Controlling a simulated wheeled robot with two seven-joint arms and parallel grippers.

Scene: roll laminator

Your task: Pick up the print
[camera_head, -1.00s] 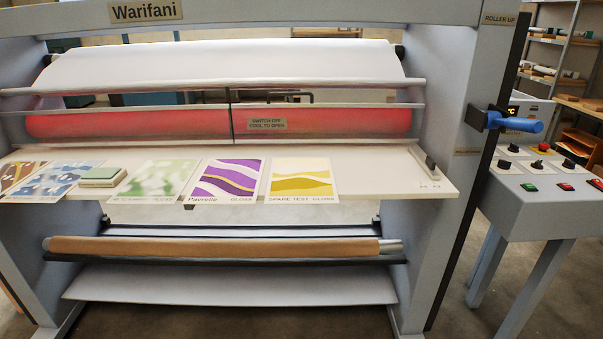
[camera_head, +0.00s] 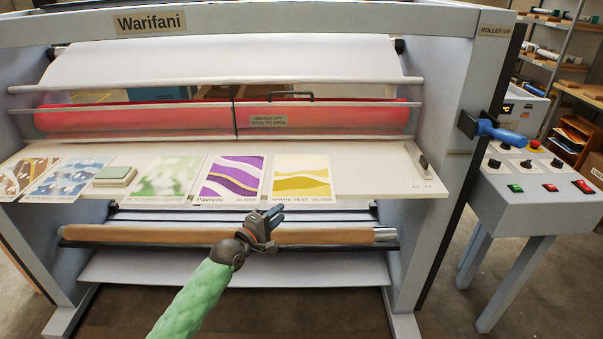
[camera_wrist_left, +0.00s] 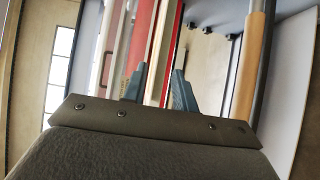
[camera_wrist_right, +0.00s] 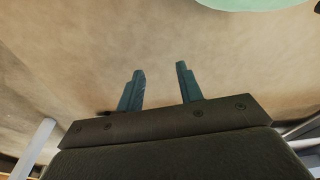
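Several prints lie in a row on the white feed table (camera_head: 370,182) of the laminator. They include a purple print marked Pavrelle GLOSS (camera_head: 231,178), a yellow print marked SPARE TEST GLOSS (camera_head: 301,178), a pale green print (camera_head: 168,178), a blue print (camera_head: 62,180) and a brown print (camera_head: 22,176). My left gripper (camera_head: 279,211) is open and empty, just in front of the table edge below the yellow print. Its spread fingers show in the left wrist view (camera_wrist_left: 158,88). My right gripper (camera_wrist_right: 160,88) is open and empty over the floor, outside the head view.
A small green-topped block (camera_head: 115,175) sits between the blue and green prints. A red roller (camera_head: 130,118) lies behind a guard above the table. A brown roll (camera_head: 200,234) is below. A blue lever (camera_head: 500,132) and control box (camera_head: 540,190) stand at right.

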